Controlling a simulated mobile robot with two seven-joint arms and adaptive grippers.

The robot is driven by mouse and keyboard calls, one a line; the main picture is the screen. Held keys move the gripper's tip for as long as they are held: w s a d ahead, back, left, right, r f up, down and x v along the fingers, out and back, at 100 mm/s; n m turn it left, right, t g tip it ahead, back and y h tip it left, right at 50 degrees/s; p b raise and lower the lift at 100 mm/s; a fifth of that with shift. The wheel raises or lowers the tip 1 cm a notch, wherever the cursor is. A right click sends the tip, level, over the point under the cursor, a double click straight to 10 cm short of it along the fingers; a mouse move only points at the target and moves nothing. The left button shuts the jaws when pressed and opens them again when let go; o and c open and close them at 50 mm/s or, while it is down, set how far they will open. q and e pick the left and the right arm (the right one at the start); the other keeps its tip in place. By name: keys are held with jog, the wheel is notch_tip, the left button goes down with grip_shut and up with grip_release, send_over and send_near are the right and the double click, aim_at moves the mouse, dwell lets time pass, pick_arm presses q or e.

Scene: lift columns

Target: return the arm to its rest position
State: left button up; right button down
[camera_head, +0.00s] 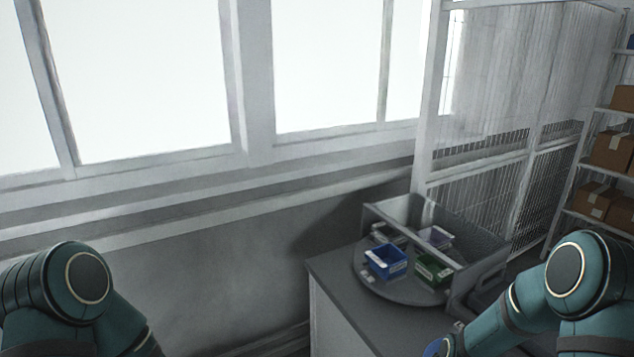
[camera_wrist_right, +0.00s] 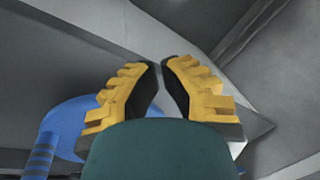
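My right arm (camera_head: 520,310) comes in at the lower right of the head view, bent, with its forearm running down and left beside the grey counter (camera_head: 330,270). Its gripper is hidden in that view. In the right wrist view, my right gripper (camera_wrist_right: 161,64) has yellow, black-edged fingers. Their tips are drawn close together, with only a narrow gap and nothing between them. My left arm (camera_head: 75,295) shows at the lower left of the head view; its gripper is out of the frame.
A round turntable (camera_head: 400,290) on the counter carries a blue bin (camera_head: 386,262), a green bin (camera_head: 433,269) and other small bins, with a grey panel (camera_head: 480,245) around part of it. A mesh fence (camera_head: 490,190) and a shelf with boxes (camera_head: 612,150) stand at right. Windows line the wall.

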jog(key=s+a+f+n+y, duration=0.2)
jog(key=s+a+f, duration=0.1)
jog(key=s+a, duration=1)
jog(key=s+d+b+x, duration=0.1)
jog(key=b+x, duration=0.7)
jog(key=shift+w+f+t, duration=0.15)
jog(key=shift+f+t, duration=0.15)
jog(key=shift+f, duration=0.4)
